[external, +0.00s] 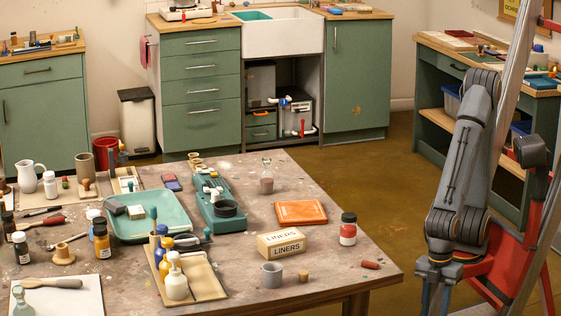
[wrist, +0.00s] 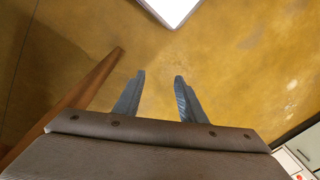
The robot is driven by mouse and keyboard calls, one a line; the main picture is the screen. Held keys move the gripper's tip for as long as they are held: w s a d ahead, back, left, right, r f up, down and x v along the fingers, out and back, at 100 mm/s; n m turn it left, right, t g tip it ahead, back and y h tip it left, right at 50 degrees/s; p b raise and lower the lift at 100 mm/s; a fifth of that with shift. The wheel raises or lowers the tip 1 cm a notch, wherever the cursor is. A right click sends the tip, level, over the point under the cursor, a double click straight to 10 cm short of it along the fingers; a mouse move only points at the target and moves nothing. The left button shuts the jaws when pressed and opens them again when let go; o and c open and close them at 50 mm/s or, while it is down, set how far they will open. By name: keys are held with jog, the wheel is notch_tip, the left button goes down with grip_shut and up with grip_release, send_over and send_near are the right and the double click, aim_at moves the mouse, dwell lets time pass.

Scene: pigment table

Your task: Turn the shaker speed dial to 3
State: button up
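The likely shaker is a long teal device (external: 214,197) with a black ring on top, standing near the middle of the paint-stained table. Its speed dial and any numbers are too small to make out. My gripper shows in the wrist view (wrist: 157,92) with two blue-grey fingers apart and only floor between them. It is open and empty. In the external view my arm is folded down at the right, off the table's right side and well away from the teal device.
A teal tray (external: 150,226) lies left of the device. A LINERS box (external: 284,243), an orange book (external: 300,212), a grey cup (external: 272,274) and a red-labelled jar (external: 348,229) stand on the table's right part. In the wrist view a brown bar (wrist: 88,88) runs along the left.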

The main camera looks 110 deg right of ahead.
jog(key=shift+w+d+r, duration=0.1)
jog(key=shift+r, duration=0.1)
dwell(0.4)
jog(key=w+d+r+m+t+p, duration=0.1)
jog(key=w+d+r+m+p, duration=0.15)
jog(key=d+r+p, duration=0.65)
jog(key=w+d+r+m+t+p, duration=0.1)
jog(key=w+d+r+m+p, duration=0.2)
jog(key=r+p, duration=0.9)
notch_tip(320, 180, up, 8)
jog(key=r+m+t+h+p, duration=0.1)
jog(key=m+h+p, duration=0.3)
jog(key=m+p, duration=0.65)
send_over(215, 193)
jog(key=s+a, duration=0.2)
jog(key=s, duration=0.1)
jog(key=x, duration=0.3)
jog(key=p+x, duration=0.1)
jog(key=x, duration=0.3)
jog(key=shift+w+f, duration=0.2)
jog(key=shift+w, duration=0.1)
